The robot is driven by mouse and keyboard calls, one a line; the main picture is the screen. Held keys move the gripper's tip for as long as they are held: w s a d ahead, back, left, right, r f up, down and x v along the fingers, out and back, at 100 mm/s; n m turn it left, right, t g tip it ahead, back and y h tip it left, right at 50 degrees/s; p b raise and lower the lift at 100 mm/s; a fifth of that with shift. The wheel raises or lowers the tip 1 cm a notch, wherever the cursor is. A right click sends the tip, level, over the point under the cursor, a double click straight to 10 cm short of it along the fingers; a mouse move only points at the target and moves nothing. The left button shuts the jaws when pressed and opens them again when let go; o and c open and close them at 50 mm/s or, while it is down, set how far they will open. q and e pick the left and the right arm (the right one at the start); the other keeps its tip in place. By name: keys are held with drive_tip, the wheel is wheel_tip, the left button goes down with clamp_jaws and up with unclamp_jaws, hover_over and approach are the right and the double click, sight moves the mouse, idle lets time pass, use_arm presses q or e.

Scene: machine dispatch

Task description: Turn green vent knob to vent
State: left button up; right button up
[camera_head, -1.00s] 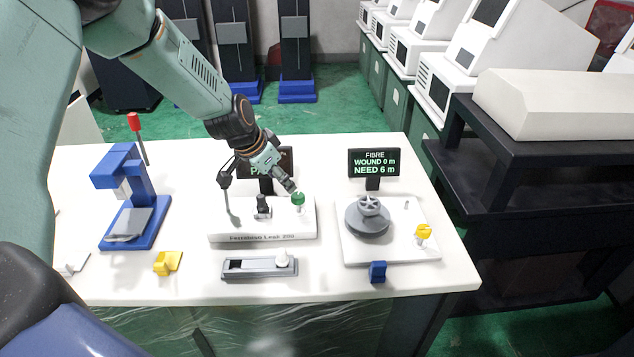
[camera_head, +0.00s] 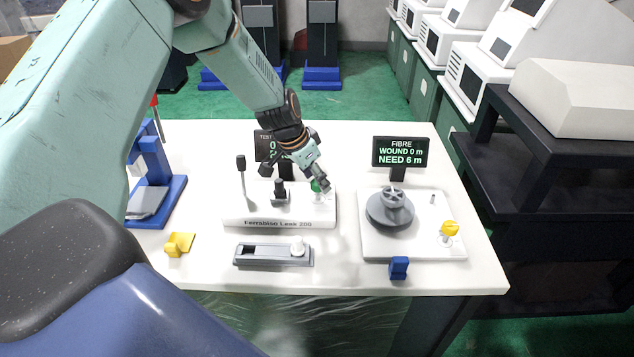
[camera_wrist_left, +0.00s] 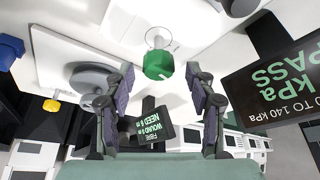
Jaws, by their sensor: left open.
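The green vent knob (camera_head: 316,186) stands at the right end of the white leak-tester base (camera_head: 240,216). My left gripper (camera_head: 321,183) is over the knob and partly covers it in the head view. In the left wrist view the green knob (camera_wrist_left: 158,66) lies between the open fingertips (camera_wrist_left: 160,76), with a visible gap on each side. Contact does not show. The tester's screen (camera_wrist_left: 285,85) reads PASS and kPa in the left wrist view. In the head view it is partly hidden behind my gripper. My right gripper is not in view.
A dark lever (camera_head: 241,170) and a black clamp (camera_head: 280,190) stand left of the knob. The fibre winder (camera_head: 390,208) and its screen (camera_head: 400,152) are to the right. A grey slider fixture (camera_head: 270,255), yellow block (camera_head: 179,244) and blue block (camera_head: 399,267) lie in front.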

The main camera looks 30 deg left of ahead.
use_arm(q)
drive_tip(key=shift+w+d+f, duration=0.2)
drive_tip(key=shift+d+f, duration=0.05)
drive_tip(key=shift+d, duration=0.05)
drive_tip(key=shift+s+a+r, duration=0.15)
drive_tip(key=shift+s+a, duration=0.05)
drive_tip(key=shift+s, duration=0.05)
drive_tip(key=shift+c, duration=0.3)
drive_tip(key=shift+w+d, duration=0.1)
drive_tip(key=shift+w, duration=0.15)
drive_tip(key=c, duration=1.1)
